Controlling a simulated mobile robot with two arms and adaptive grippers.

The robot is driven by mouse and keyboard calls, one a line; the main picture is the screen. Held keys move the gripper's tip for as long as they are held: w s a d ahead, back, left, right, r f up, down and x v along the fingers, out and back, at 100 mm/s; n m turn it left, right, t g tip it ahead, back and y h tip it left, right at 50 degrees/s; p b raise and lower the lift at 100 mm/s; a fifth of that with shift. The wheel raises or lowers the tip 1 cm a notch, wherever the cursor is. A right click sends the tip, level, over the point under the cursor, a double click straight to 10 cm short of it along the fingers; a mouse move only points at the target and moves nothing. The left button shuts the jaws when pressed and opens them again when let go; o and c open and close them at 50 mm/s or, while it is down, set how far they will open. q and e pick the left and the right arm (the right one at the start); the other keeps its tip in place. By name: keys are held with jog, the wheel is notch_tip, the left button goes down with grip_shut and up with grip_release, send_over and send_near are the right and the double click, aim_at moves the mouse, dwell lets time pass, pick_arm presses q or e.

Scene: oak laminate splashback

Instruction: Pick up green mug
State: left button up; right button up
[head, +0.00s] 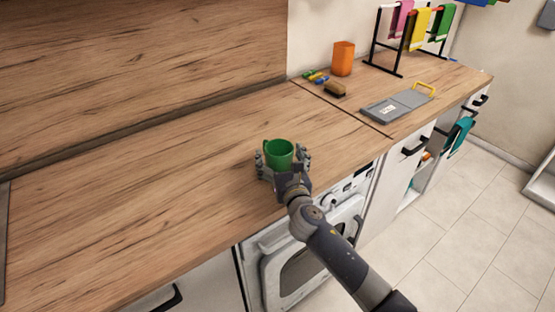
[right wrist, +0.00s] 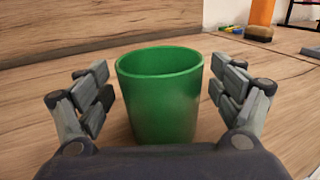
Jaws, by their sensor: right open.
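The green mug (head: 279,154) stands upright on the wooden worktop, near its front edge above the oven. It also shows large in the middle of the right wrist view (right wrist: 162,95). My right gripper (head: 284,162) is open, with one finger on each side of the mug. In the right wrist view (right wrist: 160,98) a gap shows between the mug and the fingers on both sides. The mug's lower front is partly hidden by the gripper in the head view. My left gripper is not in either view.
An orange cup (head: 343,58), a brush (head: 335,89) and a grey board (head: 398,105) with a yellow handle are at the back right. A black rack (head: 387,55) with coloured cloths stands behind. The worktop (head: 130,175) left of the mug is clear.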

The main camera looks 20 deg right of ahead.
jog(key=shift+w, duration=0.85)
jog(key=shift+d, duration=0.1)
jog(key=c, duration=1.4)
jog(key=shift+o, duration=0.2)
jog(key=shift+r, duration=0.15)
